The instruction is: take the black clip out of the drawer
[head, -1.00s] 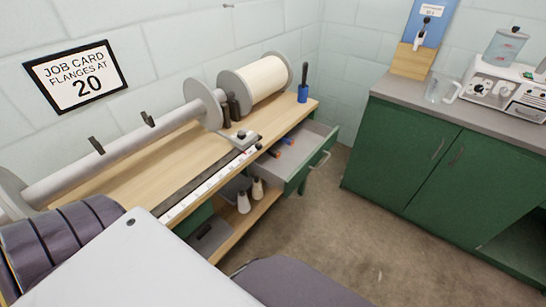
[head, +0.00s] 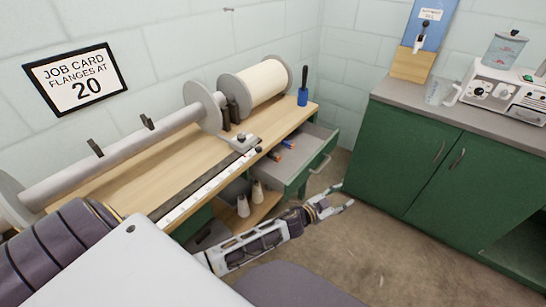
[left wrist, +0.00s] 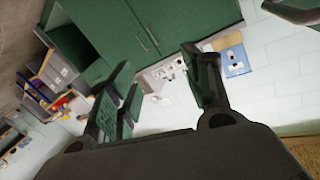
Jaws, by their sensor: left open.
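The drawer (head: 322,154) of the wooden bench is pulled open, with a green front and a pale inside. Small blue and orange items (head: 287,146) lie in it. I cannot make out a black clip inside; the drawer's near part is hidden by the bench top. My left gripper (head: 346,197) is open and empty, in front of and below the drawer front, over the floor. In the left wrist view its two dark fingers (left wrist: 160,78) stand wide apart with nothing between them. My right gripper is not in view.
A white ruler (head: 205,189) runs along the bench edge. Pale cones (head: 257,192) stand on the shelf below. Green cabinets (head: 410,155) stand to the right. The floor between is clear.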

